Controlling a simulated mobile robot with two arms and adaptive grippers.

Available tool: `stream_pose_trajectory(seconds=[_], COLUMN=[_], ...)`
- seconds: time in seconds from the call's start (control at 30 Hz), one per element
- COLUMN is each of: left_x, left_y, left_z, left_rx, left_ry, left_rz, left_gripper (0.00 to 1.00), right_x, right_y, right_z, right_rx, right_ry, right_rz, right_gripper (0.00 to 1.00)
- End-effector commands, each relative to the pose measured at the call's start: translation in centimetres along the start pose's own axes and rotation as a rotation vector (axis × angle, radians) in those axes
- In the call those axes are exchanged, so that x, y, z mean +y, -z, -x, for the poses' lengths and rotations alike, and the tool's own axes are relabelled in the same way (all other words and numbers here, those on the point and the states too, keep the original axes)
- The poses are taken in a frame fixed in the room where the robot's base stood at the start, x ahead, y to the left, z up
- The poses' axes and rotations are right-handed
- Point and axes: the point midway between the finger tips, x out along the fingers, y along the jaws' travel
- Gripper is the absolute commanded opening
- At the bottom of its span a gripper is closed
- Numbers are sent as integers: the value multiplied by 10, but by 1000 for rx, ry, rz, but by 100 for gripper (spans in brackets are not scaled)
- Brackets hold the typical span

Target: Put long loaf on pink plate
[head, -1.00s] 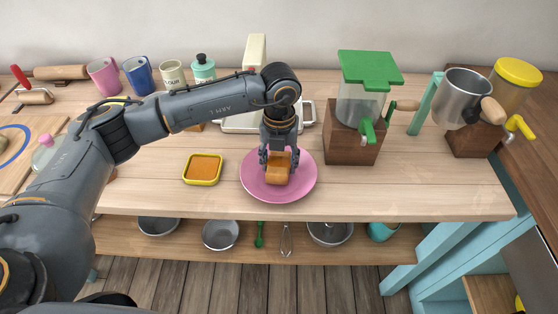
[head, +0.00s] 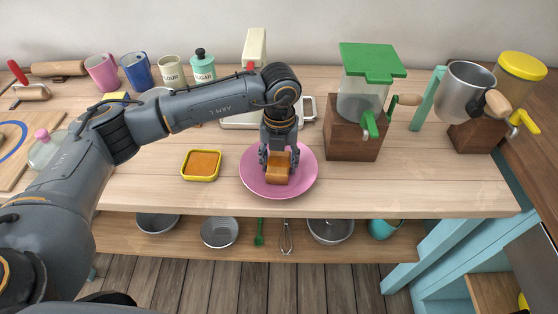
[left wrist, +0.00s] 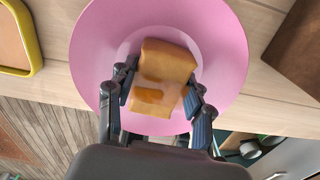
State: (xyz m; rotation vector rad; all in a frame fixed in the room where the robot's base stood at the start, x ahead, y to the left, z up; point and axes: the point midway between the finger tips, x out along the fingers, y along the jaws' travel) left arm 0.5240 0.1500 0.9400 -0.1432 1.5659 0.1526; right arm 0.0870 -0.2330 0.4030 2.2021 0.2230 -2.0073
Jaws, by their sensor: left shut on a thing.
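The long loaf (head: 279,170) is an orange-brown block at the middle of the pink plate (head: 304,182). My left gripper (head: 278,160) comes down from above and is shut on the loaf. In the left wrist view the loaf (left wrist: 163,78) lies between the two fingers (left wrist: 158,100), over the inner circle of the plate (left wrist: 222,50). The loaf looks low over the plate or on it; I cannot tell whether it touches. My right gripper is not in view.
A yellow-rimmed tray with an orange filling (head: 201,165) stands left of the plate. A wooden-based dispenser with a green lid (head: 353,138) stands close to the plate's right. The counter's front edge (head: 300,211) runs just below the plate.

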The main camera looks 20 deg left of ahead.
Motion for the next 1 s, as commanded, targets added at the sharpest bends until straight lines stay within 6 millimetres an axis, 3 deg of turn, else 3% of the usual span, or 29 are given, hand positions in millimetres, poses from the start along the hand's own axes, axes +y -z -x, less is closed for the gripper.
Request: stream_pose_trajectory(seconds=[0.1,0.13,0.27,0.67,1.0], left_x=[0,0,0,0,0], left_y=[0,0,0,0,-1], left_z=[-3,-2,-2,3,68], left_rx=[0,0,0,-1,-4], left_ry=[0,0,0,1,1], left_rz=[0,0,0,0,-1], left_gripper=[18,53,78,78,78], right_x=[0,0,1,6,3], right_y=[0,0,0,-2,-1], right_z=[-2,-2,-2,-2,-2], right_rx=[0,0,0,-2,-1], right_ry=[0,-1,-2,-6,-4], right_rz=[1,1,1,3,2], right_gripper=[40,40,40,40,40])
